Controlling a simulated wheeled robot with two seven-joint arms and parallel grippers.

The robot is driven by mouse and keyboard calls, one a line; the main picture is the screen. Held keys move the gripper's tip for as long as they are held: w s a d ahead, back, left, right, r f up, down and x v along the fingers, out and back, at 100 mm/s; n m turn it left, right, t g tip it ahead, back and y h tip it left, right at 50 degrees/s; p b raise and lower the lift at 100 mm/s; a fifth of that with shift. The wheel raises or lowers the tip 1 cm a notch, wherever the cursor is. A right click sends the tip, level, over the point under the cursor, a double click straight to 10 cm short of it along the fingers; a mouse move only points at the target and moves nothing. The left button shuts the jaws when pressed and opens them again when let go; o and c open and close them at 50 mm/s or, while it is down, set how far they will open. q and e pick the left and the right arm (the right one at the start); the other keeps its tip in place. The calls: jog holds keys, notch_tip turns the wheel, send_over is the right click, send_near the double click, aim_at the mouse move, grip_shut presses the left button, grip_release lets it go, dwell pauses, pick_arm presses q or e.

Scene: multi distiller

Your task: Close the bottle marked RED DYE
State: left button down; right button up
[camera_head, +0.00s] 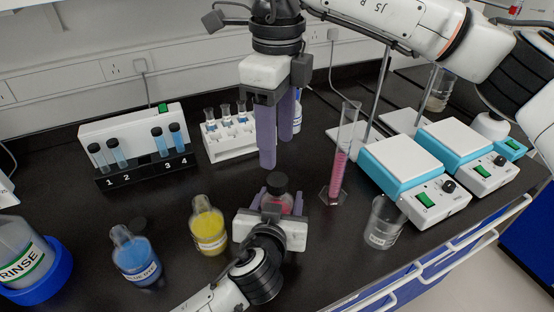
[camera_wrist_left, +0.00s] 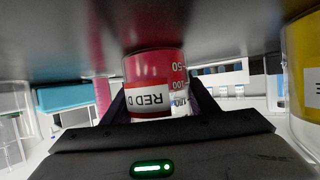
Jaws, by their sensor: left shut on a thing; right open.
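The RED DYE bottle (camera_head: 281,207) stands on the dark bench at the front centre, holding red liquid. Its label and red contents show in the left wrist view (camera_wrist_left: 155,85). A black cap (camera_head: 277,182) sits over its mouth; I cannot tell how tight it is. My left gripper (camera_head: 278,203) comes from the front and is shut around the bottle's body, with a finger on each side. My right gripper (camera_head: 277,148) is open and empty, fingers pointing down, above and behind the cap and apart from it.
A pink-filled cylinder (camera_head: 340,165) and a beaker (camera_head: 382,225) stand right, before the hotplates (camera_head: 413,172). A white tube rack (camera_head: 229,138) is behind.

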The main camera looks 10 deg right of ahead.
notch_tip(320, 180, up, 4)
jog(key=shift+f, duration=0.2)
pick_arm(q)
jog(key=c, duration=0.6)
grip_release()
jog(key=shift+c, duration=0.2)
jog(key=v, duration=1)
jog(key=shift+s+r, duration=0.1)
jog(key=shift+r, duration=0.05)
pick_arm(e)
jog(key=shift+f, duration=0.1)
